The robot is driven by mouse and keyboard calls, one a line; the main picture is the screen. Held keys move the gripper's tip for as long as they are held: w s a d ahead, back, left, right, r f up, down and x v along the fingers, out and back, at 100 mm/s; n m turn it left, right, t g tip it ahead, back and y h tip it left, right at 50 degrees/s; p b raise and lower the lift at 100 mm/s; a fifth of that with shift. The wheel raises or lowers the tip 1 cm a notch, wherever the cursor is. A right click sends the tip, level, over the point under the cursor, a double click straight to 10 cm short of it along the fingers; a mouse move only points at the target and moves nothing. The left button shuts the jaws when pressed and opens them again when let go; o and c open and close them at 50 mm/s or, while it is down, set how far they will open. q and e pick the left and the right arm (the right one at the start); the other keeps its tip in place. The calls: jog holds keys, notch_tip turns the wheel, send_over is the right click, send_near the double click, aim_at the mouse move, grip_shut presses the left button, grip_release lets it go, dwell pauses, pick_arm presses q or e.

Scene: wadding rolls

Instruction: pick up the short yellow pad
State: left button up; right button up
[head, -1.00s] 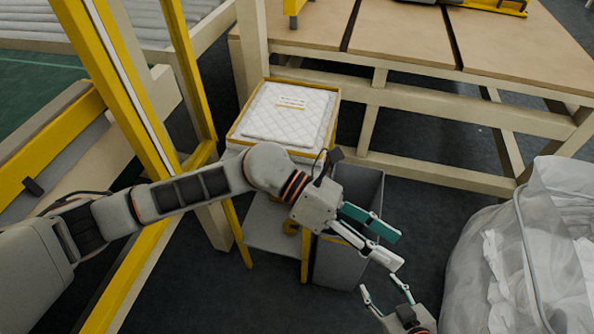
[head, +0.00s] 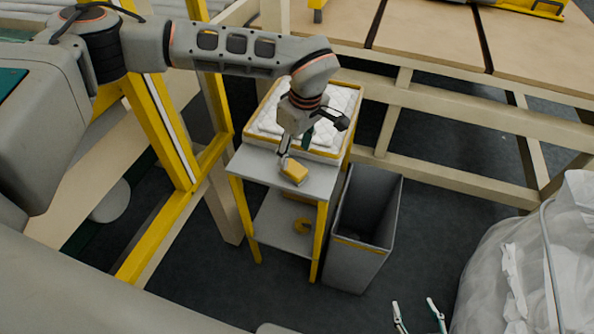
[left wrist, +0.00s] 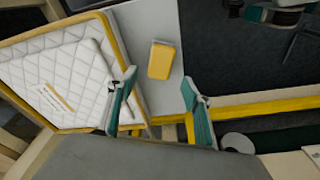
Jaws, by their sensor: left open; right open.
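The short yellow pad (head: 294,171) lies on the bare grey top of a small yellow-legged stand (head: 250,165), close to its front edge. It also shows in the left wrist view (left wrist: 161,60) as a rounded yellow block. My left gripper (head: 296,149) is open and points down just above and behind the pad in the head view. In the left wrist view the open fingers (left wrist: 158,82) are spread to either side of the pad's line, with the pad beyond the tips. No contact shows. My right gripper (head: 413,303) is open and empty at the bottom edge of the head view.
A yellow-edged tray with white quilted wadding (head: 345,100) sits on the stand, right behind the pad. A grey bin (head: 350,262) stands to the right. A yellow post (head: 160,120) rises at left.

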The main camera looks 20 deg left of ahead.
aim_at(294, 168)
pick_arm(q)
notch_tip(294, 168, down, 6)
jog(key=shift+a+b, duration=0.15)
jog(key=shift+b, duration=0.2)
jog(key=c, duration=1.3)
jog(key=shift+r, duration=0.1)
